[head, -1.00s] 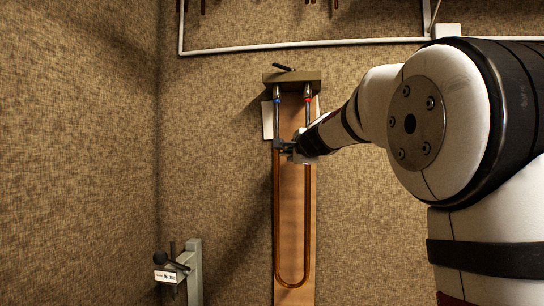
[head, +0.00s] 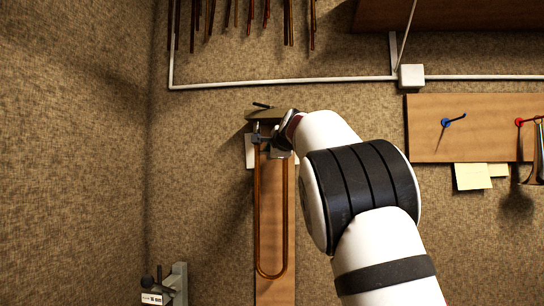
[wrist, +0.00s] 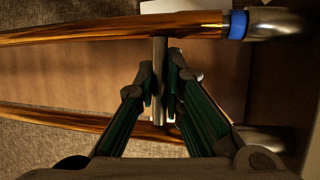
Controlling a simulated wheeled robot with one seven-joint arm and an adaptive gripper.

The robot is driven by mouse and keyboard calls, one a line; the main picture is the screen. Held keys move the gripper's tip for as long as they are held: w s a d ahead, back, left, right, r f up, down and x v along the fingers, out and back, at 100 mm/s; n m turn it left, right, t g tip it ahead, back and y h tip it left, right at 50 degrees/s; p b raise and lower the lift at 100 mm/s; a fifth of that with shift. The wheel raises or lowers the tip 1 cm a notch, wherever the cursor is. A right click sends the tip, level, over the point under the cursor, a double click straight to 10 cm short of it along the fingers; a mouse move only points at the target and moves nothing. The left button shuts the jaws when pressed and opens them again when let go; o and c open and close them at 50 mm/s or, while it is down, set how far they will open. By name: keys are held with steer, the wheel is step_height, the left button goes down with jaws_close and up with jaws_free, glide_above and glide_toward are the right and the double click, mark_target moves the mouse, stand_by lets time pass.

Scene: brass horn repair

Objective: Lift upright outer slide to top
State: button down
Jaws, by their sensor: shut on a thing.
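The outer slide (head: 257,215) is a long copper-coloured U-shaped tube pair. It hangs upright in front of a wooden board (head: 271,220), its curved bow at the bottom. In the wrist view, one slide tube (wrist: 110,28) ends right beside a blue band (wrist: 237,24) near a metal fitting (wrist: 277,24). My gripper (wrist: 165,92) is shut on the slide's grey cross brace (wrist: 160,52), which stands between its fingers. The far end of the second tube is partly hidden behind my fingers. In the head view my arm hides much of the slide's top.
A holder block (head: 262,114) with a black lever sits above the slide. A white rail (head: 290,81) and several hanging rods are higher up.

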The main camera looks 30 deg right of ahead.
steer(key=shift+s+r, duration=0.1)
steer(key=shift+r, duration=0.35)
steer(key=c, duration=1.7)
jaws_free()
steer(key=shift+o, duration=0.2)
steer(key=shift+f, duration=0.1)
steer(key=v, duration=1.2)
steer(key=shift+f, duration=0.1)
steer(key=s+a+f+n+g+y, duration=0.1)
steer(key=s+a+f+n+g, duration=0.2)
steer(key=s+f, duration=0.9)
steer(key=s+a+f+n+g+y+b, duration=0.1)
steer(key=s+a+f+n+g, duration=0.2)
steer(key=s+a+f+n, duration=0.5)
steer(key=s+a+f+n+g+y, duration=0.1)
steer(key=s+a+f+n+g, duration=0.3)
steer(key=s+f+n, duration=0.6)
steer(key=s+a+f, duration=0.2)
steer(key=s+f, duration=0.4)
steer(key=f, duration=0.2)
steer(key=shift+s+b, duration=0.35)
